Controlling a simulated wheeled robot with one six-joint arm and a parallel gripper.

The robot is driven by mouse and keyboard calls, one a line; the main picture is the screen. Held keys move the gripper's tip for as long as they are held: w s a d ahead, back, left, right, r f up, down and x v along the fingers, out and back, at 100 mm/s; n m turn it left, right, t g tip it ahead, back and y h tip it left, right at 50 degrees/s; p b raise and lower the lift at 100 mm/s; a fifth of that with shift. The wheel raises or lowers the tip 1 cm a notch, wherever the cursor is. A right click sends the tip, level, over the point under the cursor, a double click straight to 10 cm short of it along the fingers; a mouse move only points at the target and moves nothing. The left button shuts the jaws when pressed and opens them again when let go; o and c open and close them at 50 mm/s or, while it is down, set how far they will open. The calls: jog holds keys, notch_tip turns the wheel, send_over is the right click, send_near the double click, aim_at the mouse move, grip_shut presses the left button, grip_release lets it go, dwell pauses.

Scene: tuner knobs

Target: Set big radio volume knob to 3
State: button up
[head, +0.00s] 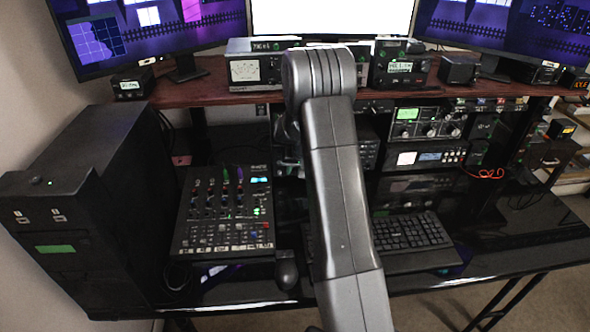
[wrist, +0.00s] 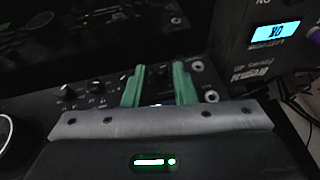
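In the wrist view my gripper (wrist: 158,80) has two green fingers, set apart, reaching over a dark control panel (wrist: 110,100). A small pale patch shows between them; I cannot tell if a knob sits there. Small dark knobs (wrist: 97,87) lie left of the fingers, and a large round ringed part (wrist: 6,132) is at the left edge. In the head view my arm hides my gripper. A radio with a green display (head: 407,114) and several knobs stands on the shelf right of my arm. I cannot tell which knob is the volume knob, or read its setting.
A mixer (head: 225,212) lies on the desk left of my arm, with a mouse (head: 286,270) near it. A keyboard (head: 410,240) lies to the right. Other radios (head: 252,70) line the upper shelf. A box with a blue display (wrist: 276,32) is at the wrist view's upper right.

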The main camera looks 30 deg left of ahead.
grip_shut()
jog(key=shift+w+d+f+y+b, duration=0.15)
jog(key=shift+f+y+b, duration=0.2)
jog(key=shift+b, duration=0.6)
jog(key=shift+d+f+m+g+y+b, duration=0.1)
jog(key=shift+m+g+y+b, duration=0.3)
jog(key=shift+b, duration=0.65)
jog(key=shift+y+b, duration=0.45)
jog(key=shift+b, duration=0.4)
jog(key=shift+r+g, duration=0.25)
jog(key=shift+g, duration=0.05)
grip_release()
